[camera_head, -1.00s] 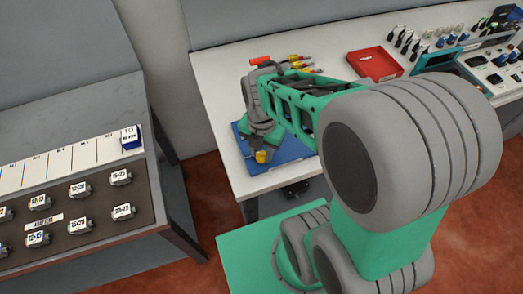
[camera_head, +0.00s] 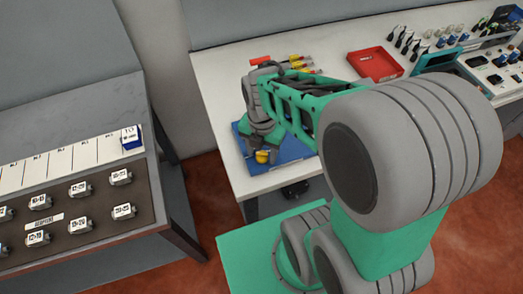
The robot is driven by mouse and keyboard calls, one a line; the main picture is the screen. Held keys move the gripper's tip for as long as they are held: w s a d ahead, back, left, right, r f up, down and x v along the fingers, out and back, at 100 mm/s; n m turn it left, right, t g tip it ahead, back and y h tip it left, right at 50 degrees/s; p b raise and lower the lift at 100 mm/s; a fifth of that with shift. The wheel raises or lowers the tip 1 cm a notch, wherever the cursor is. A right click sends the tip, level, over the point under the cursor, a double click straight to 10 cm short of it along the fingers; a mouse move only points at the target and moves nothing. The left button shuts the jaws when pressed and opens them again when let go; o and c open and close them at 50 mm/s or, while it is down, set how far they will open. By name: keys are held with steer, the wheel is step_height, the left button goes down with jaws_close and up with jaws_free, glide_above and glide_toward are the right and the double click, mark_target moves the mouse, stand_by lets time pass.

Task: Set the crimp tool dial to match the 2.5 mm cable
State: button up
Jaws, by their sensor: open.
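My gripper (camera_head: 263,150) points down over a blue mat (camera_head: 290,151) on the white bench, with its wrist above it. It is open, but its fingers are small and partly hidden here. A small yellow part (camera_head: 262,157) shows right at the fingertips. I cannot tell whether it is the crimp tool's dial or whether the fingers touch it. The rest of the crimp tool and any dial marks cannot be made out. Several cables with yellow and red ends (camera_head: 298,64) lie behind my arm; their sizes are unreadable.
A red tray (camera_head: 375,64) stands at the back of the bench. Several tools and a device with blue knobs (camera_head: 493,72) fill the right end. A red-ended item (camera_head: 260,60) lies behind my wrist. A separate grey table (camera_head: 85,240) with labelled adapters stands at the left.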

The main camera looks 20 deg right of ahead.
mark_target(262, 153)
step_height(262, 153, up, 8)
steer(key=shift+f+b, duration=0.1)
steer(key=shift+b, duration=0.25)
